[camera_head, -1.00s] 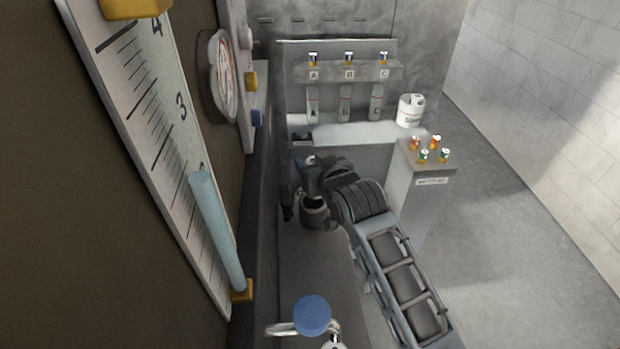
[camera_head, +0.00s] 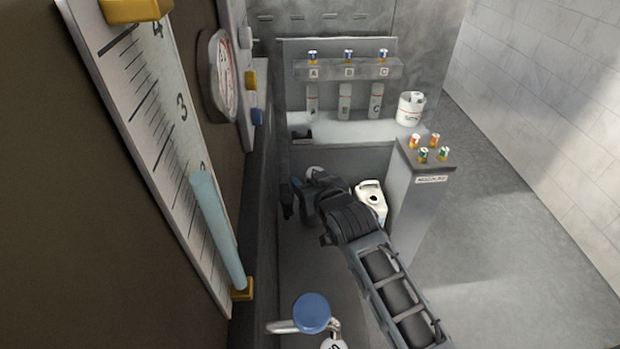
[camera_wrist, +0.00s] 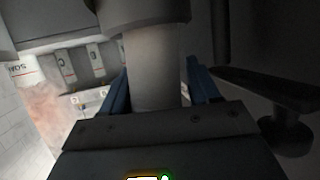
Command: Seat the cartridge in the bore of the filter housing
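In the wrist view a pale, smooth cylinder (camera_wrist: 153,82), which I take for the cartridge, stands between the two blue fingers of my gripper (camera_wrist: 157,72). The fingers lie close along both its sides and look shut on it. A wider dark grey collar (camera_wrist: 145,12) meets the cylinder at the top of the picture. I cannot tell whether that collar is the filter housing or part of the held piece. In the head view my gripper (camera_head: 305,192) is low in front of the bench, with a small white round top (camera_head: 315,172) beside it. The housing's bore is not clearly visible.
A bench (camera_head: 350,130) at the back has three canisters (camera_head: 345,101) under a vial rack (camera_head: 347,70) and a white container (camera_head: 411,108). A white jug (camera_head: 371,202) stands near my arm. A pedestal (camera_head: 425,165) with several vials is to its right. A blue-capped fitting (camera_head: 312,313) is in front.

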